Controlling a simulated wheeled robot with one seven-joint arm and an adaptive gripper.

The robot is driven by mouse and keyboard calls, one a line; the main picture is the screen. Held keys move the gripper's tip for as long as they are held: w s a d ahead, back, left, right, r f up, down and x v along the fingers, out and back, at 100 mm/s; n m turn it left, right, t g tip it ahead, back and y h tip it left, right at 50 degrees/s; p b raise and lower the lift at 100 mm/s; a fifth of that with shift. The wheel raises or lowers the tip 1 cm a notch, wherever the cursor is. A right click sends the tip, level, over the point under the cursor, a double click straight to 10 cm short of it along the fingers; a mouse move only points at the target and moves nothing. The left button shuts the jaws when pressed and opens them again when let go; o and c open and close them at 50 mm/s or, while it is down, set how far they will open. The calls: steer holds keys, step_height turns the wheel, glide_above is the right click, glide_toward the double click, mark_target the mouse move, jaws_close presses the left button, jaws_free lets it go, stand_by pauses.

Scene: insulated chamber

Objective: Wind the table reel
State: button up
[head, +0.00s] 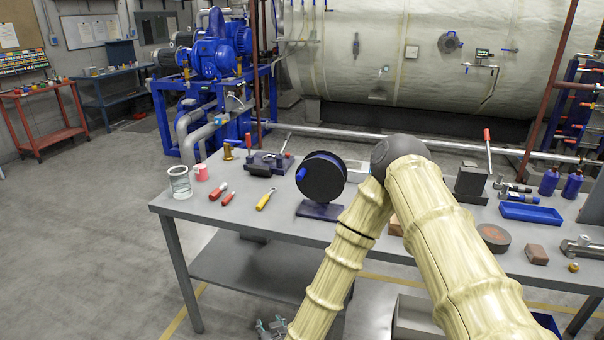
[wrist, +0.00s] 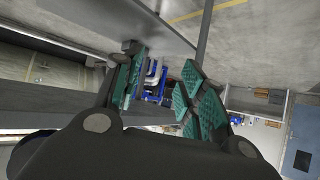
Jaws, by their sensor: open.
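The table reel (head: 325,178) is a black round drum standing upright on a dark flat base (head: 317,210) on the grey workbench. A small blue handle (head: 301,174) sticks out at the left of its face. My arm bends down in front of the bench, just right of the reel. My gripper (head: 270,327) shows at the bottom edge of the head view, low in front of the bench and apart from the reel. In the wrist view my gripper (wrist: 160,78) is open, with green pads apart and nothing between them.
The workbench (head: 178,205) holds a glass jar (head: 180,182), a yellow-handled tool (head: 265,200), a vise (head: 268,163) and a blue tray (head: 530,213). A lower shelf (head: 250,268) lies under the benchtop. Open floor (head: 80,240) lies to the left.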

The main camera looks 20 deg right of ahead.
steer(key=w+d+r+m+t+h+p, duration=0.1)
steer(key=w+d+r+m+t+h, duration=0.15)
steer(key=w+r, duration=0.95)
steer(key=m+t+h+p, duration=0.2)
steer(key=m+h, duration=0.2)
steer(key=h, duration=0.4)
glide_toward(298, 179)
steer(key=w, duration=0.1)
steer(key=shift+n+g, duration=0.25)
steer(key=p+x, duration=0.2)
steer(key=x, duration=0.8)
steer(key=shift+w+d+r+p, duration=0.15)
steer(key=shift+w+d+p, duration=0.05)
steer(key=shift+d+p, duration=0.2)
jaws_close()
